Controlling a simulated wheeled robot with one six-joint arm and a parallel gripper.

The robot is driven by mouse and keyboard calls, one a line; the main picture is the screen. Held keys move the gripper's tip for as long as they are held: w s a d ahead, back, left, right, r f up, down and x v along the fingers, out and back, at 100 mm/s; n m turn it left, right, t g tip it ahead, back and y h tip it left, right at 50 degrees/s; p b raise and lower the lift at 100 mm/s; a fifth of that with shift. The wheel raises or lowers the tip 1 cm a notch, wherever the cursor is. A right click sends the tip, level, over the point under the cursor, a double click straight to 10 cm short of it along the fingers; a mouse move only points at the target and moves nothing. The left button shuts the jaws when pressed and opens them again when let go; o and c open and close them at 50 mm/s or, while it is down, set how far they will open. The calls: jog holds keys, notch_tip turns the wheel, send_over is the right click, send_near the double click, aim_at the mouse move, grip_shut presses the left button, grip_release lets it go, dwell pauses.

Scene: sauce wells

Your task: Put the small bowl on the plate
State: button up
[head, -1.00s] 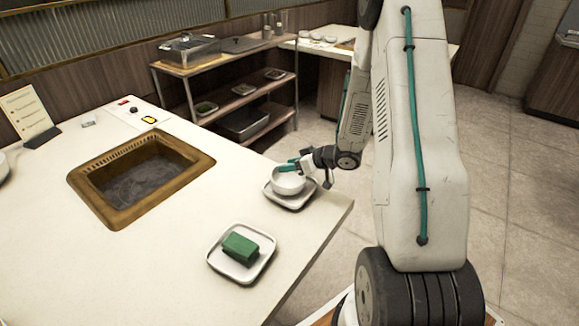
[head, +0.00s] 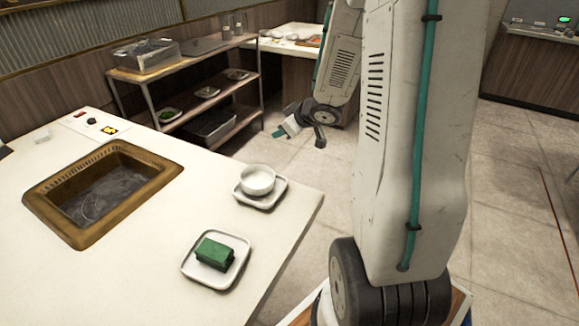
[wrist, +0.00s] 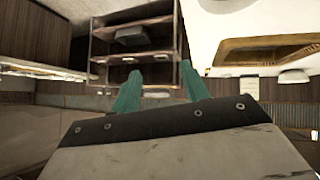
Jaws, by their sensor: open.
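The small white bowl (head: 257,179) sits upright on a square white plate (head: 270,200) near the right edge of the table in the head view. My gripper (head: 284,131) is raised and away from the bowl, beyond the table's edge and in front of the shelf. It is open and empty. In the wrist view the two green fingers of my gripper (wrist: 157,92) stand apart with nothing between them. A second square white plate (head: 190,268) with a green block (head: 214,253) on it lies nearer on the table.
A brown-framed sunken basin (head: 165,174) is set in the table (head: 140,270). A metal shelf rack (head: 180,88) with trays and small dishes stands behind. A far counter (head: 285,47) holds white dishes. The floor (head: 300,160) right of the table is open.

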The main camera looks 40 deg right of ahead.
jog(key=s+a+r+m+g+h, duration=0.2)
jog(key=s+a+r, duration=0.15)
jog(key=r, duration=0.25)
jog(key=s+a+r+m+g+h, duration=0.1)
jog(key=s+a+r+h, duration=0.2)
jog(key=s+r, duration=0.25)
jog(key=s+a+r+g+y, duration=0.3)
jog(key=s+a+g+y, duration=0.2)
jog(key=s+a, duration=1.2)
jog(key=s, duration=0.2)
jog(key=shift+s+g, duration=0.3)
jog(key=shift+s, duration=0.1)
